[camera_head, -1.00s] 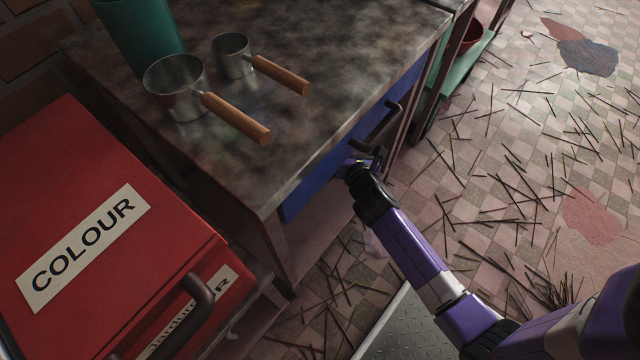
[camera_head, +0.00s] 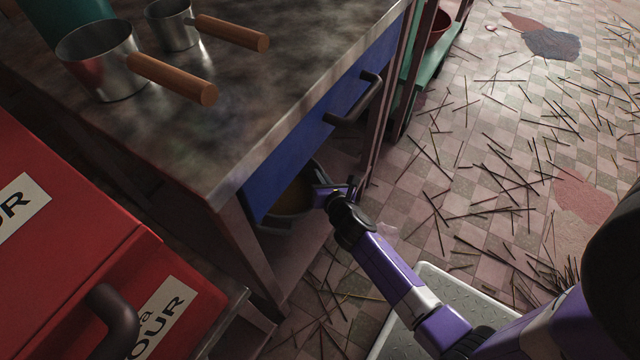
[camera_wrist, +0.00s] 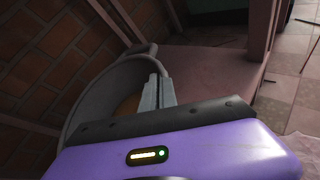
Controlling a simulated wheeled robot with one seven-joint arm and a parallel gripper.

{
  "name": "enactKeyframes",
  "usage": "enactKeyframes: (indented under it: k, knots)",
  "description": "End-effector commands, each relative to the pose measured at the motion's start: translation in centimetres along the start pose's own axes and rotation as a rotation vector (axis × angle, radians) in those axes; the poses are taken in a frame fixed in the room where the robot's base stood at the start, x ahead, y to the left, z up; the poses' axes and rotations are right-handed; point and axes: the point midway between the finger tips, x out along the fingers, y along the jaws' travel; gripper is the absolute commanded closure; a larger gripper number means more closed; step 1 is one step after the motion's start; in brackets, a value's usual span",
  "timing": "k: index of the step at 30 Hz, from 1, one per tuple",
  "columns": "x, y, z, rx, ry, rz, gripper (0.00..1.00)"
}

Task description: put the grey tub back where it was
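The grey tub (camera_head: 296,198) is a round, open vessel with orange-brown stuff inside. In the head view it is under the worktop, partly hidden by the blue drawer front and my gripper. In the wrist view the grey tub (camera_wrist: 92,95) fills the left middle, with its near side cut off by my wrist. My gripper (camera_head: 330,190) is at the tub's right-hand rim. In the wrist view my gripper's fingers (camera_wrist: 156,90) are close together at the tub's wall and appear shut on it. I cannot tell whether the tub's base touches the lower shelf.
The lower shelf (camera_wrist: 205,68) has free room beside the tub, with table legs around it and a brick wall behind. The blue drawer (camera_head: 345,85) with a dark handle is above. Two metal pans (camera_head: 100,62) (camera_head: 172,25) stand on the worktop (camera_head: 250,90). Red boxes (camera_head: 70,235) are at left.

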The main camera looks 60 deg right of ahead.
Motion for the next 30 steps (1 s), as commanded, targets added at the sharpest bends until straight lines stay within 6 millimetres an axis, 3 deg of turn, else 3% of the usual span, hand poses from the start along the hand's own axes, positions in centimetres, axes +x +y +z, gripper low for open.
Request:
enactKeyframes:
  k: [1, 5, 18, 21, 22, 30]
  knots:
    - [0.6, -0.5, -1.1, 0.002, -0.001, -0.001, 1.0]
    - [1.1, -0.8, -2.3, 0.002, -0.001, -0.001, 1.0]
    - [1.2, -0.8, -2.6, 0.001, -0.001, 0.001, 1.0]
    - [1.1, -0.9, -2.6, 0.0, 0.001, -0.001, 0.78]
    - [1.1, -0.9, -2.6, 0.0, 0.001, -0.001, 0.76]
    - [1.1, -0.9, -2.5, 0.0, 0.001, -0.001, 0.76]
